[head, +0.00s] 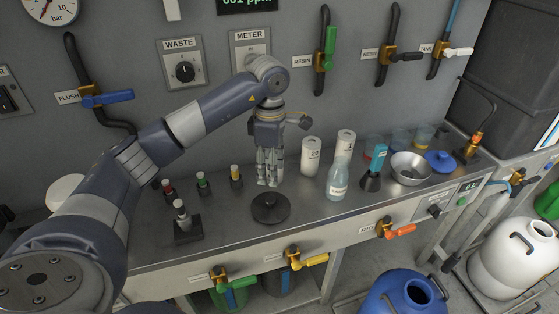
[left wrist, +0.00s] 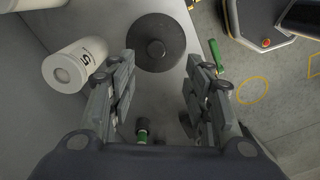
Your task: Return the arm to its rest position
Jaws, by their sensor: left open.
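My left arm (head: 185,128) reaches in from the left over the bench. Its gripper (head: 269,182) points down above the bench, just behind a black round disc with a knob (head: 271,208). In the left wrist view the two fingers of the gripper (left wrist: 158,85) stand wide apart with nothing between them. The disc (left wrist: 155,42) lies beyond the fingertips there. A white numbered cylinder (left wrist: 75,65) lies to the left of the fingers in that view. My right gripper is in neither view.
The steel bench (head: 225,222) holds small capped vials (head: 202,184), white cylinders (head: 311,157), a clear bottle (head: 338,180), a blue-topped bottle (head: 374,168) and a metal bowl (head: 410,166). The panel behind has a blue valve handle (head: 107,98). A blue drum (head: 405,292) stands below.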

